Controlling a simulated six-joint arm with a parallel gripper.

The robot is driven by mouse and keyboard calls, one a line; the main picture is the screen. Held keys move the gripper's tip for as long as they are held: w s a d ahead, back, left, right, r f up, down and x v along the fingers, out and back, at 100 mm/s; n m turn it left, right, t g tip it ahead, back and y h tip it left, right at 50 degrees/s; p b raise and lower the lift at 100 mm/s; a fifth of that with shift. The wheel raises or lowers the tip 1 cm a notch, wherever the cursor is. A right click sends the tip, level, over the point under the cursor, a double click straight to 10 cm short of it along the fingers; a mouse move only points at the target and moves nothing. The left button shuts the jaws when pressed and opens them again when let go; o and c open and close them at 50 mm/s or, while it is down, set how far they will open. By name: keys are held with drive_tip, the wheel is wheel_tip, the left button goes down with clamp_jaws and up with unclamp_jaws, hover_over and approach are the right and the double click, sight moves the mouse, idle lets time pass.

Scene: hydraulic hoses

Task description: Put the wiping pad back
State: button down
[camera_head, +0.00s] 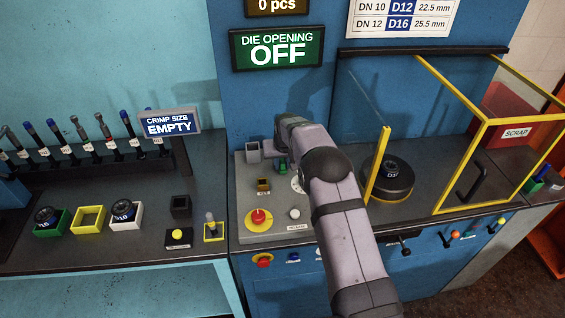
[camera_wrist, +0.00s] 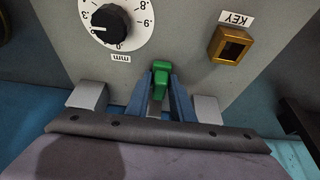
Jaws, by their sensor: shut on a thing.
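My gripper (camera_wrist: 160,95) is shut on a small green piece (camera_wrist: 161,75), held between its two blue fingers over the grey control panel (camera_wrist: 200,80). The green piece also shows in the head view (camera_head: 282,168), partly hidden by my arm. I cannot tell for sure whether it is the wiping pad, or whether it touches the panel. At the far right a small green holder (camera_head: 536,184) stands on the bench beside a blue item (camera_head: 556,182); its inside is too small to make out.
Near the gripper are a dial (camera_wrist: 112,20), a gold key socket (camera_wrist: 231,45) and a grey open box (camera_head: 254,152). A red scrap bin (camera_head: 505,112) stands behind. The left bench holds trays and upright tools.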

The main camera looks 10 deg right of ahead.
drive_tip(key=shift+f, duration=0.2)
drive_tip(key=c, duration=1.5)
unclamp_jaws()
drive_tip(key=shift+c, duration=0.2)
drive_tip(key=shift+r, duration=0.25)
drive_tip(key=b+v, duration=0.4)
drive_tip(key=v, duration=0.8)
drive_tip(key=s+d+f+g, duration=0.1)
drive_tip(key=s+f, duration=0.1)
drive_tip(key=s, duration=1.1)
drive_tip(key=s+d+f+g, duration=0.1)
drive_tip(key=s+f+g, duration=0.1)
drive_tip(key=s, duration=1.1)
drive_tip(key=s+d+f+g, duration=0.1)
drive_tip(key=s+f, duration=0.2)
drive_tip(key=s, duration=1)
drive_tip(key=shift+d+f+g, duration=0.15)
drive_tip(key=shift+d+g, duration=0.1)
drive_tip(key=shift+g, duration=0.05)
